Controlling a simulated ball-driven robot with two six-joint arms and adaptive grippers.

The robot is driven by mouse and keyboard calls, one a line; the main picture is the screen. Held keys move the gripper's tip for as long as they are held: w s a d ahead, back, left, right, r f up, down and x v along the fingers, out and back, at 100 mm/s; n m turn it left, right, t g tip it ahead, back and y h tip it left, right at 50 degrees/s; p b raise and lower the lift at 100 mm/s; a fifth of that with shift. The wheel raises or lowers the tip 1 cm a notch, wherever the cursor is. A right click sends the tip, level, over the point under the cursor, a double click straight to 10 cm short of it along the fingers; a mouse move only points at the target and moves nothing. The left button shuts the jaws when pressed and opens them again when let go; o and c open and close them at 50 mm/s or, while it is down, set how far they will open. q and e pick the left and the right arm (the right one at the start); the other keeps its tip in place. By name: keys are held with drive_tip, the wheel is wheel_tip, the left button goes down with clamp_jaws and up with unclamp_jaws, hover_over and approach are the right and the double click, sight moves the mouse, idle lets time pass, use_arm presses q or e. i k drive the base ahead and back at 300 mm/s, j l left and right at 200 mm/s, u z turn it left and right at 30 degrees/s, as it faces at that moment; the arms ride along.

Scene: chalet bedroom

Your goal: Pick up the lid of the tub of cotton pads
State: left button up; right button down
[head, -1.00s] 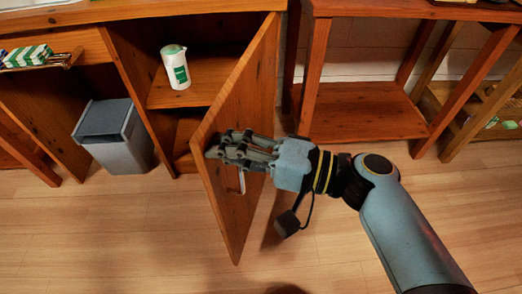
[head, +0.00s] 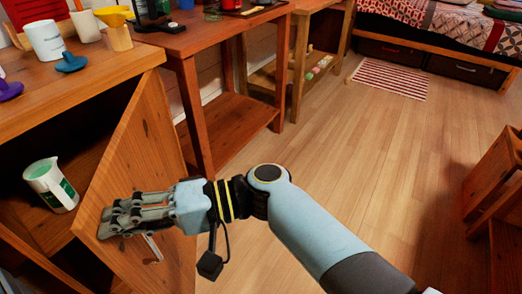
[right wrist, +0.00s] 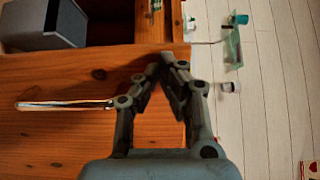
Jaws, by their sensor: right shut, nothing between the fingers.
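I cannot single out a tub of cotton pads or its lid for sure. A white container with a green label and a pale green top (head: 50,185) stands tilted in view inside the open cabinet at the left of the head view. My right gripper (head: 105,222) is shut and empty, in front of the open wooden cabinet door (head: 130,150). Its fingers also show in the right wrist view (right wrist: 168,62), over the wooden door surface. The door's metal handle (right wrist: 65,104) lies beside the fingers, apart from them. My left gripper is not in view.
A white cup (head: 46,40), a yellow funnel (head: 114,16) and a blue item (head: 71,62) stand on the cabinet top. A wooden table (head: 200,45) is beyond the door. A grey bin (right wrist: 45,22) shows in the wrist view. Wide floor (head: 370,150) is clear at right.

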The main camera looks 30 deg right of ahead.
sight(71, 64)
drive_tip(key=i+j, duration=0.15)
drive_tip(key=j, duration=0.25)
drive_tip(key=i+j+z, duration=0.1)
drive_tip(key=j, duration=0.25)
drive_tip(key=i+j, duration=0.25)
drive_tip(key=j, duration=0.15)
drive_tip(key=k, duration=0.1)
